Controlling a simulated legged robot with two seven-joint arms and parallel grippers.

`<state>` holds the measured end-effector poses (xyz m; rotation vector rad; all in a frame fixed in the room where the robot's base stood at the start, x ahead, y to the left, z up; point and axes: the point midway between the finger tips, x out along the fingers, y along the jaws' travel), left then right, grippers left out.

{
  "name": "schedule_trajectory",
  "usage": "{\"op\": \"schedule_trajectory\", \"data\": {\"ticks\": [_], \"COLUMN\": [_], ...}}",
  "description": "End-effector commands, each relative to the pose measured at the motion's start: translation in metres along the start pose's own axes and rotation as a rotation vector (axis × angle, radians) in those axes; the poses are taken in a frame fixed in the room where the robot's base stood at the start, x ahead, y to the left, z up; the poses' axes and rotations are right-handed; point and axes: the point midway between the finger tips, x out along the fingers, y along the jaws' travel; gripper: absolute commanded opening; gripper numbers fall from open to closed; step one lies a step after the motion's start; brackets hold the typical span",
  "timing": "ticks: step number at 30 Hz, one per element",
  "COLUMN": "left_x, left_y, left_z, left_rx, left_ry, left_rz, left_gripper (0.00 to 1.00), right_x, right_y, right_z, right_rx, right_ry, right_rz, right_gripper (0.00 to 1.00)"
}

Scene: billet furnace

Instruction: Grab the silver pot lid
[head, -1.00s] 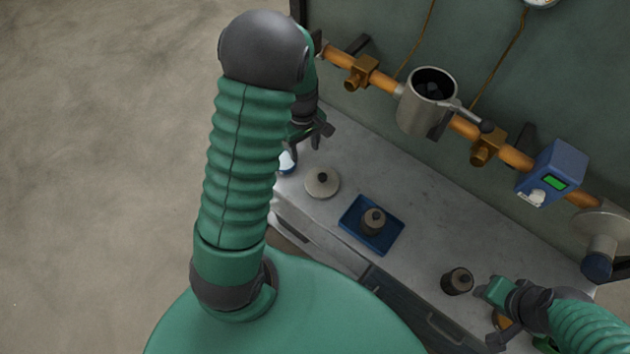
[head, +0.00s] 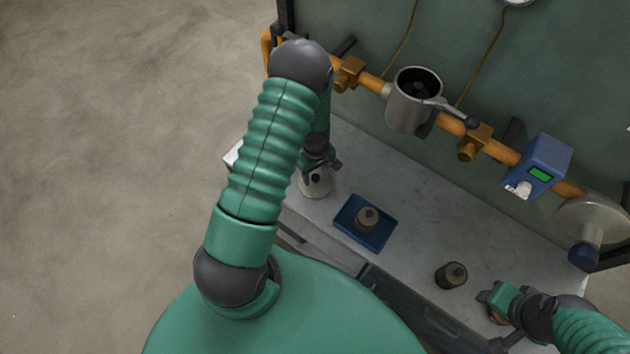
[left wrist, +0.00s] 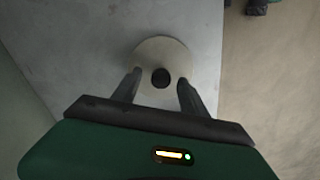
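The silver pot lid (head: 318,188) is a pale round disc with a dark knob, lying on the grey bench top near its left end. My left gripper (head: 318,172) is over it and hides part of it in the head view. In the left wrist view the lid (left wrist: 176,59) lies just past the fingertips, with its black knob (left wrist: 160,78) between the two spread fingers. My left gripper (left wrist: 158,88) is open, and I see no contact with the knob. My right gripper (head: 488,306) is low at the right; its fingers are too unclear to judge.
A blue tray (head: 346,232) with a dark weight (head: 367,218) stands right of the lid. Another dark weight (head: 451,275) stands near my right gripper. A metal cup (head: 408,112), an orange pipe (head: 450,124) and a blue box (head: 541,166) line the wall behind.

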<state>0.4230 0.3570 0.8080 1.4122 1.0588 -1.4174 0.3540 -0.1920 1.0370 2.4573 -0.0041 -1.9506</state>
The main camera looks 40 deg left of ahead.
Motion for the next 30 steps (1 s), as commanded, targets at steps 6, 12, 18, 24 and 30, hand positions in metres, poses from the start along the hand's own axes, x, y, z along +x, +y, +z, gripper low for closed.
{"op": "schedule_trajectory", "data": {"ticks": [6, 12, 18, 24, 30], "left_x": [0.0002, 0.0004, 0.0008, 0.0013, 0.0015], "left_y": [-0.0004, -0.0004, -0.0006, -0.0011, -0.0013], "left_z": [-0.001, -0.0016, -0.0018, -0.0018, -0.0013], "left_rx": [0.0, 0.0, -0.001, -0.001, -0.001], "left_ry": [-0.001, -0.002, -0.001, -0.002, -0.003], "left_rz": [0.0, 0.0, -0.001, -0.002, -0.002], "left_gripper": [0.22, 0.0, 0.0, 0.0, 0.0], "right_x": [0.0001, 0.0001, 0.0002, 0.0003, 0.0004], "right_y": [0.0002, 0.0002, 0.0001, 0.0001, 0.0001], "right_z": [0.0001, 0.0001, 0.0001, 0.0001, 0.0001], "right_rx": [0.001, 0.001, 0.0, 0.0, 0.0], "right_ry": [0.0, 0.0, 0.0, 0.0, 0.0], "right_rz": [0.0, 0.0, 0.0, 0.0, 0.0], "right_gripper": [0.42, 0.42, 0.42, 0.42, 0.42]}}
